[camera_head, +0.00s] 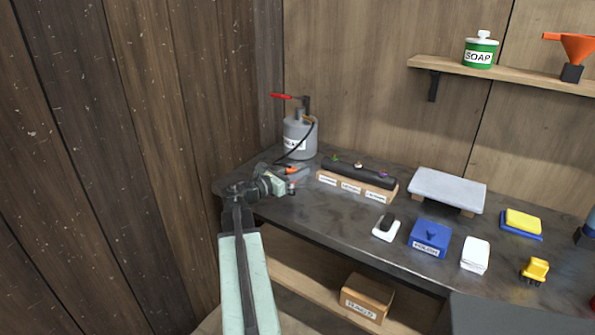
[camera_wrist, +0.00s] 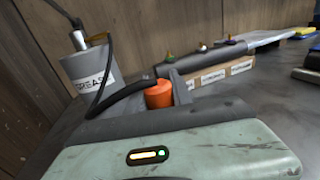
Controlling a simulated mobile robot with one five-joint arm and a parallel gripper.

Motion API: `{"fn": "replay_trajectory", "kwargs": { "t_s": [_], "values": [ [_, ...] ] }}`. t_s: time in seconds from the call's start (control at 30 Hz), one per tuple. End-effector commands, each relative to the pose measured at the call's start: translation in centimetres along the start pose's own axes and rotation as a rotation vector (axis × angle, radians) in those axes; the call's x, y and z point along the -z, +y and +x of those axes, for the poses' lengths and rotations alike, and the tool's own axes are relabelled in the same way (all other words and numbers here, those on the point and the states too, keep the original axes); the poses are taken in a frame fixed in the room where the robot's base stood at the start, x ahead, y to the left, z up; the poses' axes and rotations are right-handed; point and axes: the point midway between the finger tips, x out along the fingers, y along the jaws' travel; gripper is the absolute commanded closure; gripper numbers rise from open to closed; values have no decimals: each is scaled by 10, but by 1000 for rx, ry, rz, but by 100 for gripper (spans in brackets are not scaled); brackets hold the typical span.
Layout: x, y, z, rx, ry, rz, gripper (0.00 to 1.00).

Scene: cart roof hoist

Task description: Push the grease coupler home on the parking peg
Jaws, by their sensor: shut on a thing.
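The orange grease coupler (camera_wrist: 158,94) shows in the wrist view with the black hose running into it from the left. In the head view it is a small orange spot (camera_head: 290,170) at my gripper's tip. My gripper (camera_head: 284,178) is shut on the coupler, low over the back left of the bench. The hose leads to the grey grease can (camera_head: 299,138), which also stands at upper left in the wrist view (camera_wrist: 92,70). The parking peg cannot be made out clearly; my gripper and the coupler block that area, so I cannot tell how they meet.
A labelled wooden block with a dark bar and coloured knobs (camera_head: 357,186) stands just right of my gripper. A grey slab (camera_head: 447,190), a blue box (camera_head: 430,238) and a yellow sponge (camera_head: 523,221) lie farther right. The plank wall is close on the left.

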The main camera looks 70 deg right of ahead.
Motion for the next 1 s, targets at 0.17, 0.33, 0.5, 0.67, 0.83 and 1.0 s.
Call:
{"fn": "replay_trajectory", "kwargs": {
  "t_s": [0.17,0.33,0.5,0.67,0.83,1.0],
  "values": [
    [0,0,0,0,0,0,100],
    [2,1,-1,-1,0,0,100],
    [6,1,-1,-1,0,0,100],
    [10,1,-1,-1,0,0,100],
    [15,1,-1,-1,0,0,100],
    [19,0,-1,-1,0,0,100]
  ]
}}
